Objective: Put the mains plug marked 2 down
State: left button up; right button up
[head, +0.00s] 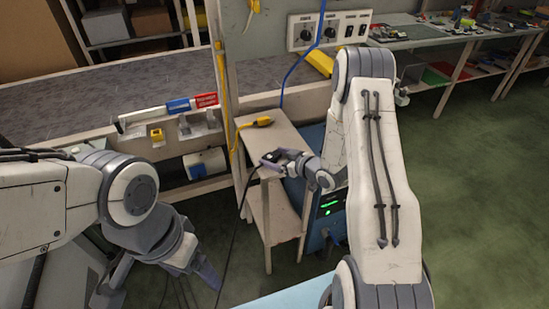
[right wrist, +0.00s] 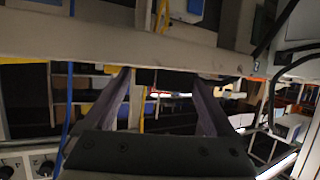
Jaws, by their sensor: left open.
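A black mains plug (head: 270,157) with a dark cable is at the tips of my right gripper (head: 279,158), at the left edge of a small wooden stand (head: 276,135). The right gripper appears shut on the plug. I cannot tell whether the plug touches the stand, and no mark 2 is legible on it. In the right wrist view the fingers of my right gripper (right wrist: 163,82) stand apart with a dark shape between their tips. My left gripper (head: 195,270) is open and empty, low at the left, clear of the stand.
A yellow plug (head: 263,121) with a yellow cable lies on the stand's top. A blue unit (head: 327,205) with green lights stands right of it. A panel with knobs (head: 328,31) is behind. A grey-topped bench (head: 110,88) fills the left; green floor (head: 480,180) is free at right.

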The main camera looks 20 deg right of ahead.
jog(key=shift+s+a+f, duration=0.35)
jog(key=shift+a+f, duration=0.05)
jog(key=shift+f, duration=0.1)
jog(key=shift+r, duration=0.3)
jog(key=w+d+r+v, duration=0.1)
jog(key=v, duration=1)
jog(key=s+a+r+n+g+h, duration=0.1)
jog(key=s+a+r+g+h, duration=0.15)
jog(key=a, duration=0.35)
jog(key=s+a+r+n+g+h, duration=0.1)
jog(key=s+a+r+g+h, duration=0.1)
jog(key=a+g, duration=0.3)
jog(key=s+a+r+g, duration=0.2)
jog(key=s+a, duration=0.3)
jog(key=s, duration=0.6)
jog(key=s+a+r+g, duration=0.3)
jog(key=s+a, duration=0.3)
jog(key=s, duration=0.5)
jog(key=shift+s+r, duration=0.3)
jog(key=shift+r, duration=0.5)
